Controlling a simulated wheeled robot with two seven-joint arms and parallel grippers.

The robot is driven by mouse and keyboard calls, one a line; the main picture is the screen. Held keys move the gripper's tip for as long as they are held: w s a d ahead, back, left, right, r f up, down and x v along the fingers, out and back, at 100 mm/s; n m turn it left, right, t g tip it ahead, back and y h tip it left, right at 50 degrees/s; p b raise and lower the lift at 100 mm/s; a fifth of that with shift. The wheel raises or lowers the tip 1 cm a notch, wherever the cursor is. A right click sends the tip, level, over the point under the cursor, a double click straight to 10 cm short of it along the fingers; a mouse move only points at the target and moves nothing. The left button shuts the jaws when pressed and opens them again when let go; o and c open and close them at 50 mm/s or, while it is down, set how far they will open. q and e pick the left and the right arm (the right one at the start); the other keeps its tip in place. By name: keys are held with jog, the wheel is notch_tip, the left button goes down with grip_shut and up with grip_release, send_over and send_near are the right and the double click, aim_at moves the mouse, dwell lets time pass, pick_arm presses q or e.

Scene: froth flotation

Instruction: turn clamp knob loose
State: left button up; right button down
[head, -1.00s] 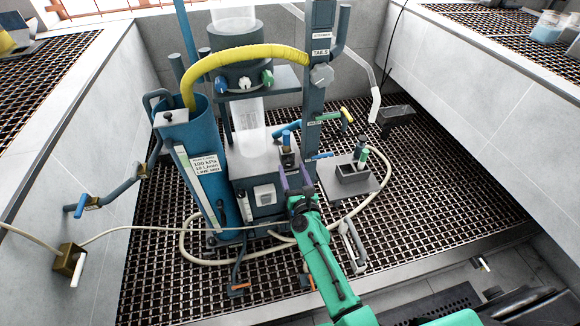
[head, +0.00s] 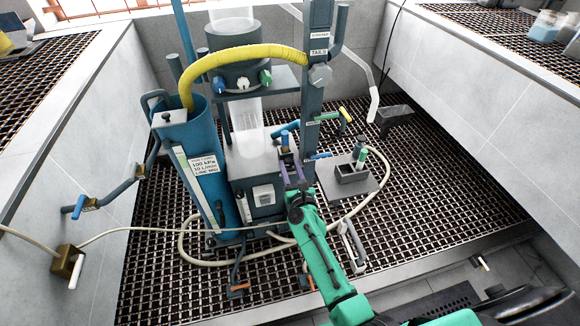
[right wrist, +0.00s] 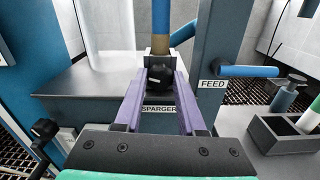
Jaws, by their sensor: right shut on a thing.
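The black clamp knob (right wrist: 158,76) sits just above the SPARGER label (right wrist: 158,108), below a brass collar (right wrist: 160,44) and a blue tube (right wrist: 161,15). My right gripper (right wrist: 159,78), with purple fingers, is shut on the knob, one finger on each side of it. In the head view my right gripper (head: 291,166) reaches the front of the flotation cell by the blue sparger tube (head: 285,138); there the knob is small and mostly hidden by the fingers. My left gripper is not in view.
A blue FEED handle (right wrist: 247,71) sticks out right of the knob. A blue cylinder (head: 196,185) is at left. A pale hose (head: 190,246) loops over the grating.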

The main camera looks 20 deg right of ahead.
jog(key=shift+n, duration=3.1)
jog(key=c, duration=0.5)
grip_release()
jog(key=s, duration=1.4)
jog(key=shift+s+p, duration=0.3)
jog(key=shift+p, duration=0.15)
